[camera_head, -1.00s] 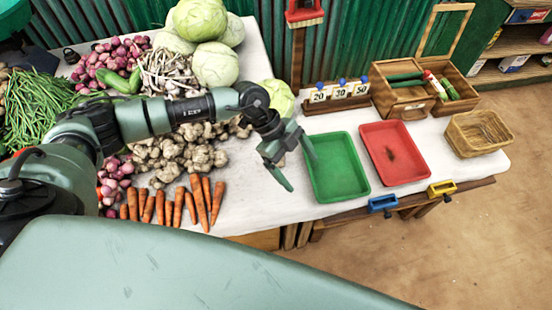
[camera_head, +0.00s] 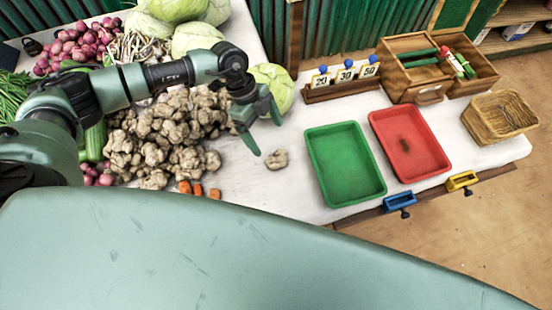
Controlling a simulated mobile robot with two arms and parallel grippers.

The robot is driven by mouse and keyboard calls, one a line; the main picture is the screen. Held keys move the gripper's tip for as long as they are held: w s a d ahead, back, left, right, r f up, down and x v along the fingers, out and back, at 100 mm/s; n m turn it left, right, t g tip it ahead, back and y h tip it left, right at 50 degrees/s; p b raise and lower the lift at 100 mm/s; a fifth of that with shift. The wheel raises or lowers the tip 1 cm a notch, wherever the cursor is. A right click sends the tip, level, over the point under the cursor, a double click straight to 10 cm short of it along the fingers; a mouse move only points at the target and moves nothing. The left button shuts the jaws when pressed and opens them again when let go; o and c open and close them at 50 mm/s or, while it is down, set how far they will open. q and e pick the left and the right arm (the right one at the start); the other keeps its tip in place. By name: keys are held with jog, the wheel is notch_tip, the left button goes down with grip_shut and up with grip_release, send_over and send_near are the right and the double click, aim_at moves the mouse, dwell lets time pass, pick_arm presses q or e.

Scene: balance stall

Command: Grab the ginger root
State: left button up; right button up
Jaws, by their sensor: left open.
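A single ginger root (camera_head: 277,160) lies apart on the white tabletop, between the ginger pile and the green tray. A large pile of ginger roots (camera_head: 165,135) is heaped to its left. My left gripper (camera_head: 266,138) is open and empty, with its fingers pointing down just above and to the left of the single root. One finger is close to that root; I cannot tell whether they touch. My right gripper is not in view.
A green tray (camera_head: 318,176) and a red tray (camera_head: 436,160) stand to the right. A cabbage (camera_head: 272,84) sits behind the gripper. Carrot tips (camera_head: 198,190) show in front.

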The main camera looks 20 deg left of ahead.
aim_at(276, 156)
pick_arm(q)
notch_tip(276, 156, down, 5)
jog(key=shift+d+r+b, duration=0.15)
jog(key=shift+b, duration=1)
jog(key=p+x, duration=0.1)
jog(key=x, duration=0.4)
jog(key=shift+d, duration=0.25)
jog(key=shift+d+f, duration=0.15)
jog(key=shift+f, duration=0.6)
jog(key=c, duration=1.3)
jog(key=shift+c, duration=0.8)
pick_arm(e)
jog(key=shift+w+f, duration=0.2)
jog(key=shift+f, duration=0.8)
